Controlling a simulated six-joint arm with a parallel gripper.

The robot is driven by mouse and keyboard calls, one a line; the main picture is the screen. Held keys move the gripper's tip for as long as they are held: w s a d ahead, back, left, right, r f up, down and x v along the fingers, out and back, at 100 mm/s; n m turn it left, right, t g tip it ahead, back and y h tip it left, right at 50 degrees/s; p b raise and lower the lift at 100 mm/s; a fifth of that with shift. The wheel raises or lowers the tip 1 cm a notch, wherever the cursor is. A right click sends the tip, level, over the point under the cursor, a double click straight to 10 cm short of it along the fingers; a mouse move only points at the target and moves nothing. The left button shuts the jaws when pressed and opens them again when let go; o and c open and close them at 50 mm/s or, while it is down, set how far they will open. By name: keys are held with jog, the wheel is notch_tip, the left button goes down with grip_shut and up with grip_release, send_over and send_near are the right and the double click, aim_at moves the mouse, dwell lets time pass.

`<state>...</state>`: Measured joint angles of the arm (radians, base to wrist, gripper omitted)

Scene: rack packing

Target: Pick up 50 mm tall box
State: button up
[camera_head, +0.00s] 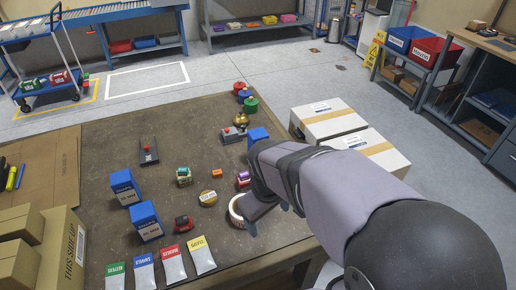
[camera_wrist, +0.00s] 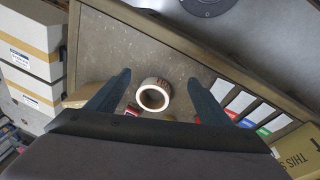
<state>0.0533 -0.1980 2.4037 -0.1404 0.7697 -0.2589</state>
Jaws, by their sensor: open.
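The first two have white printed labels, too small to read surely, so I cannot tell which box is 50 mm tall. My gripper (camera_wrist: 158,76) is open and empty, above the table's right front part. A white tape roll (camera_wrist: 153,81) shows between its fingers in the wrist view, apparently below them; the roll also shows beside my arm in the head view (camera_head: 235,212).
Several colored packets (camera_head: 173,264) lie along the front edge. Small items, including a red-black one (camera_head: 183,222), a green one (camera_head: 183,176) and a yellow tape roll (camera_head: 207,198), stand mid-table. White cartons (camera_head: 327,120) stand to the right, brown cartons (camera_head: 50,240) at left.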

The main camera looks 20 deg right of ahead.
jog(key=w+d+n+t+b, duration=0.2)
jog(key=w+d+n+t, duration=0.1)
jog(key=w+n, duration=0.3)
jog(key=w+d+n+t+h+b, duration=0.1)
jog(key=w+d+n+t+b, duration=0.2)
jog(key=w, duration=0.7)
jog(key=w+d+r+n+t+b, duration=0.1)
jog(key=w+d+n+t+b, duration=0.1)
jog(key=w+d+n, duration=0.4)
jog(key=shift+w+d+n+t+h+b, duration=0.2)
jog(key=shift+w+n, duration=0.3)
jog(key=shift+n, duration=0.6)
jog(key=shift+w+d+n+t+h+b, duration=0.15)
jog(key=shift+w+n, duration=0.35)
jog(key=shift+n, duration=0.6)
jog(key=w+n+t+y+b, duration=0.25)
jog(key=w+n, duration=0.25)
jog(key=n, duration=0.9)
send_near(260, 136)
jog(key=x, duration=0.3)
jog(key=shift+t+y, duration=0.3)
jog(key=shift+y, duration=0.1)
jog(key=shift+p+x, duration=0.95)
jog(key=shift+x, duration=2.6)
jog(key=shift+d+f, duration=0.15)
jog(key=shift+d, duration=0.1)
